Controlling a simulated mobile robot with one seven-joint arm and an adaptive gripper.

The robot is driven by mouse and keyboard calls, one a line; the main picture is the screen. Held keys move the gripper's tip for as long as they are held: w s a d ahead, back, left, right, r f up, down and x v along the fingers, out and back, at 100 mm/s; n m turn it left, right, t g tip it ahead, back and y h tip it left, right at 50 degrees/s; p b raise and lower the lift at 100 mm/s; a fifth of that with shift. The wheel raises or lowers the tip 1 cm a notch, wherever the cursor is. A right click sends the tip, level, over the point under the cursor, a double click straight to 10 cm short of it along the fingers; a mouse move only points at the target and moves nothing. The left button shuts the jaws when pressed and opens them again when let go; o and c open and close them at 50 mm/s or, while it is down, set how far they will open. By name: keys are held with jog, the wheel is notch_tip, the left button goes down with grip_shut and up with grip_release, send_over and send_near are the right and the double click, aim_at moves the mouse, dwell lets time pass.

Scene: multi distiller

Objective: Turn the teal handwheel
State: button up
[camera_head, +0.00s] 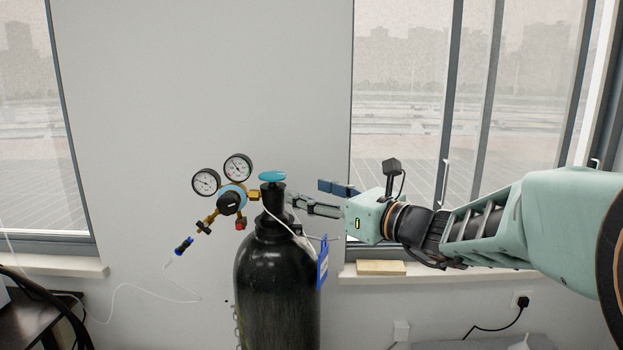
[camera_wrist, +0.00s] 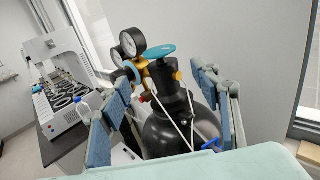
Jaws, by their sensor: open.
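The teal handwheel (camera_head: 272,176) sits flat on top of the black gas cylinder (camera_head: 277,290). In the wrist view the handwheel (camera_wrist: 160,53) is above the cylinder's neck, ahead of and between my fingers. My gripper (camera_head: 306,196) comes in from the right, close beside the cylinder's neck and a little lower than the wheel. In the wrist view its two blue-padded fingers (camera_wrist: 162,110) are spread wide, with nothing held between them. I see no contact with the handwheel.
A regulator with two gauges (camera_head: 222,178) sticks out left of the neck. A blue tag (camera_head: 323,262) hangs on the cylinder's right. A white distiller (camera_wrist: 68,88) stands on a bench at the left in the wrist view. Wall space above the wheel is clear.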

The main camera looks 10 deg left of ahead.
aim_at(277, 180)
jog(key=p+x, duration=0.2)
jog(key=x, duration=0.9)
jog(key=shift+r+p, duration=0.1)
jog(key=shift+p, duration=0.2)
jog(key=shift+c, duration=0.6)
jog(key=c, duration=0.9)
